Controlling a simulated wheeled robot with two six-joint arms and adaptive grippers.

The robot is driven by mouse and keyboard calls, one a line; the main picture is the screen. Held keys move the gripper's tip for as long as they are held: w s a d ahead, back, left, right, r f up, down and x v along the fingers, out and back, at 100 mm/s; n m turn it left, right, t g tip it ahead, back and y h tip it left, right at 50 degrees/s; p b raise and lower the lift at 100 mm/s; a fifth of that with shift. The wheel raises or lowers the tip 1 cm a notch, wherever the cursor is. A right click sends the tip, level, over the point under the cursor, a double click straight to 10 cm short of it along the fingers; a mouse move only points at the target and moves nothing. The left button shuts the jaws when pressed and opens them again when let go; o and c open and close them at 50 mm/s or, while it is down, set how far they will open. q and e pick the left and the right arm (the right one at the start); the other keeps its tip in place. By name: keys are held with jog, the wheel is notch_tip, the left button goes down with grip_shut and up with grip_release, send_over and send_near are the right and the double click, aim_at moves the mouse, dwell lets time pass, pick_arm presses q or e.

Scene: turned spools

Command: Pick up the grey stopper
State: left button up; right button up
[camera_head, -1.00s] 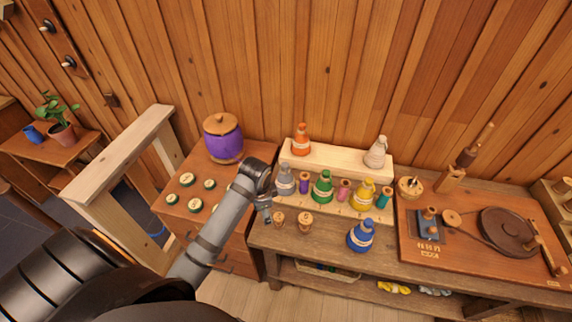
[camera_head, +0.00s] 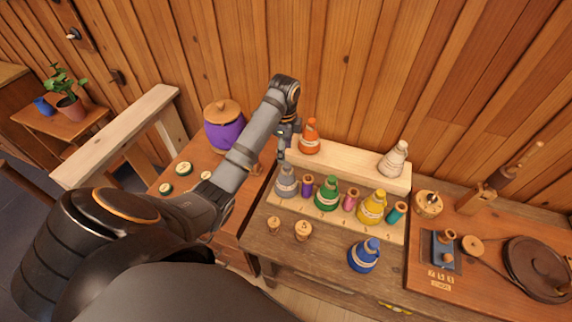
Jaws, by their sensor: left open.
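A grey cone-shaped bottle (camera_head: 286,187) with a pale label stands at the left end of the light wooden rack (camera_head: 336,216). The grey stopper (camera_head: 287,171) is its narrow top and points up. My left gripper (camera_head: 282,153) is open and empty, pointing down just above the stopper and apart from it in the picture. Its wrist hides part of the wall and the left end of the raised shelf. My right gripper is not in view.
Beside it stand a purple spool (camera_head: 307,187), a green bottle (camera_head: 326,194) and a yellow bottle (camera_head: 372,208). An orange bottle (camera_head: 309,138) stands on the raised shelf (camera_head: 345,163) behind. Small wooden pieces (camera_head: 303,231) and a blue bottle (camera_head: 364,256) are in front.

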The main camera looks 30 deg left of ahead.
aim_at(287, 164)
pick_arm(q)
jog(key=f, duration=0.1)
jog(key=w+f, duration=0.1)
jog(key=f+b, duration=0.1)
jog(key=shift+w+f, duration=0.15)
jog(key=shift+w, duration=0.15)
jog(key=shift+s+d+f+b, duration=0.15)
jog(key=shift+s+f+b, duration=0.1)
jog(key=shift+f+b, duration=0.5)
jog(key=shift+s+d+f+p, duration=0.15)
jog(key=shift+s+p, duration=0.25)
jog(key=shift+p, duration=0.3)
jog(key=shift+f, duration=0.9)
jog(key=shift+w+f, duration=0.15)
jog(key=shift+c, duration=0.4)
jog(key=c, duration=0.5)
jog(key=shift+c, duration=1.3)
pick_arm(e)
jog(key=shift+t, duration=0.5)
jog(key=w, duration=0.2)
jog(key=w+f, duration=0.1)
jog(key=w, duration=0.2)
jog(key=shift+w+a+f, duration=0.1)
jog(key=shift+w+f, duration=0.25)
